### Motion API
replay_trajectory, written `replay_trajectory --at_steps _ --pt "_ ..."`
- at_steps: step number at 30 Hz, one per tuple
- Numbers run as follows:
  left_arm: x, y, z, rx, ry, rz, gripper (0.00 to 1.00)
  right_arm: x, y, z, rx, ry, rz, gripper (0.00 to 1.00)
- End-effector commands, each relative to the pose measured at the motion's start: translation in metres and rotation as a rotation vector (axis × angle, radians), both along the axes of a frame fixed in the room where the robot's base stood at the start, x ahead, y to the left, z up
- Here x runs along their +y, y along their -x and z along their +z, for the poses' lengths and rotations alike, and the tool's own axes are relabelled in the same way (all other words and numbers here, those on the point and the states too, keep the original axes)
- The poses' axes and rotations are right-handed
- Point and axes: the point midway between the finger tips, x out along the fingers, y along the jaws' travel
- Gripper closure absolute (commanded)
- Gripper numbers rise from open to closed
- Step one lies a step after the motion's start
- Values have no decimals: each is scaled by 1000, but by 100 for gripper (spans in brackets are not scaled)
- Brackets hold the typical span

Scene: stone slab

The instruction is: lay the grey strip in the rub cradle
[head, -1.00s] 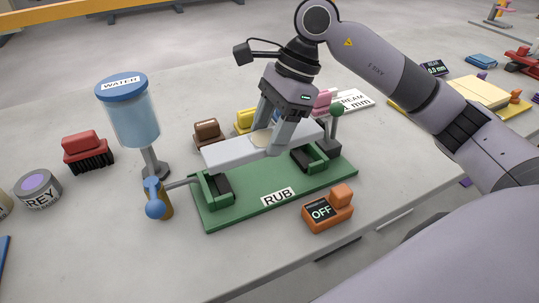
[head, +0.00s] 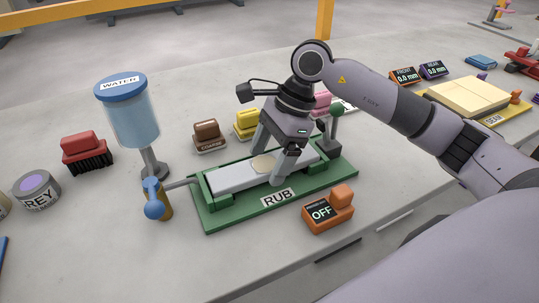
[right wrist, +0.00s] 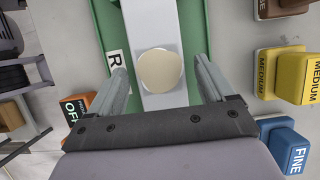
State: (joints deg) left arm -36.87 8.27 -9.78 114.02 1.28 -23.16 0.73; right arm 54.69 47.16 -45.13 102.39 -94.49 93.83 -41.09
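The grey strip (head: 228,178) lies flat and low in the rub cradle, between the green end holders of the green base (head: 245,212) marked RUB. A cream round patch is on the strip's top; it also shows in the right wrist view (right wrist: 160,71). My right gripper (head: 270,160) is over the strip's middle, with one finger on each side. In the right wrist view its fingers (right wrist: 160,75) stand apart, with a gap between the right finger and the strip, so it looks open. My left gripper is not in view.
A water tank (head: 133,115) with a blue-handled tap (head: 155,200) stands left of the cradle. An orange switch box (head: 328,210) reading OFF is in front. Brown (head: 208,136), yellow (head: 247,124) and pink (head: 322,103) blocks stand behind.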

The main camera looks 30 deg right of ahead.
Motion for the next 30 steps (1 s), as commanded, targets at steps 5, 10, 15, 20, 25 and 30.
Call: replay_trajectory --at_steps 5,10,15,20,25,30 --pt "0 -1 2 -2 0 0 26 0 0 0 0 0 0 16" --pt "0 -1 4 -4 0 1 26 0 0 3 0 0 0 16" --pt "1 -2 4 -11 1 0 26 -8 -1 22 -5 0 -2 16" --pt "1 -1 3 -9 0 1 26 -22 0 55 -6 0 -2 16" --pt "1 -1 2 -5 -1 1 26 -35 1 87 -4 0 -3 16" --pt "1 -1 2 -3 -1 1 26 -44 2 107 -2 -1 -2 16"
